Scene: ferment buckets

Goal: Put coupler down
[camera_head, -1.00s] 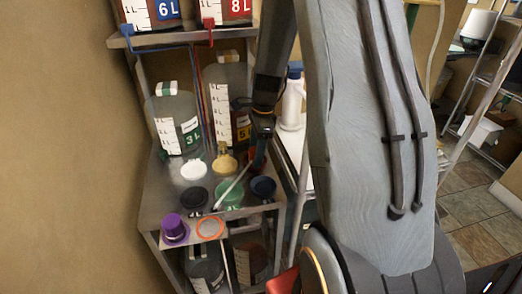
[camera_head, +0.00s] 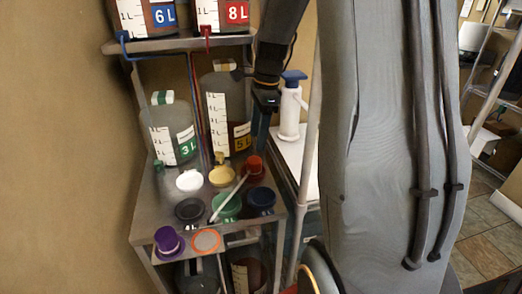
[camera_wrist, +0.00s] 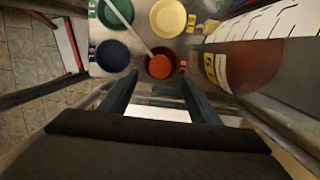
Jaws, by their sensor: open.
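A red piece, which looks like the coupler (camera_head: 254,164), sits upright on a dark red round base at the back right of the metal shelf. In the wrist view the red coupler (camera_wrist: 160,66) shows from above, with the darker red round base partly around it. My gripper (camera_head: 260,142) is above it in the head view. In the wrist view my gripper (camera_wrist: 158,82) has its two fingers apart, with nothing held between them. I cannot tell the exact gap between the fingertips and the red piece.
White (camera_head: 189,181), yellow (camera_head: 221,176), green (camera_head: 228,206), black (camera_head: 188,210) and blue (camera_head: 262,198) round cups stand close by. A pale stick (camera_head: 228,198) lies across the green one. Large bottles (camera_head: 226,110) stand behind; a white pump bottle (camera_head: 290,108) is at right.

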